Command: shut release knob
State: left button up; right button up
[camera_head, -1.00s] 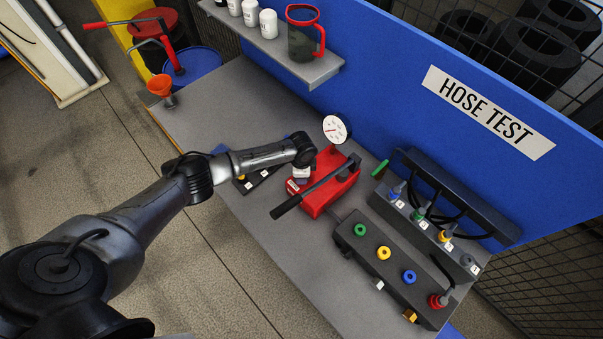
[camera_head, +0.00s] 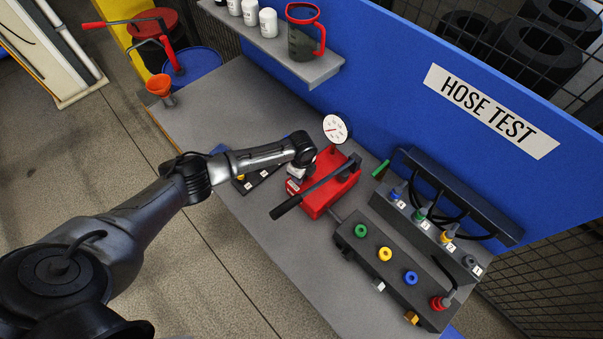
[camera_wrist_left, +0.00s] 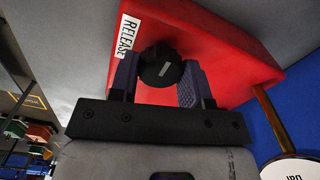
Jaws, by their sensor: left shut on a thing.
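The release knob (camera_wrist_left: 161,66) is a black round knob with a white line mark, on the red pump body (camera_wrist_left: 225,45) beside a white RELEASE label (camera_wrist_left: 128,36). In the left wrist view my left gripper (camera_wrist_left: 158,75) is shut on the knob, one finger on each side. In the head view my left gripper (camera_head: 297,176) is at the near left end of the red pump (camera_head: 325,188); the knob is hidden there by the gripper and wrist. The pump's black lever handle (camera_head: 300,200) slopes across its top. My right gripper is not in view.
A white dial gauge (camera_head: 336,128) stands behind the pump. A dark manifold block (camera_head: 375,255) with coloured rings and a hose rack (camera_head: 440,215) lie to the right. A shelf (camera_head: 325,68) with a red-rimmed jug is above.

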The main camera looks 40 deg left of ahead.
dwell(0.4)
pick_arm(q)
jog(key=o, duration=0.9)
notch_tip(320, 180, up, 14)
jog(key=shift+f+b, duration=0.1)
jog(key=shift+b, duration=0.35)
dwell(0.3)
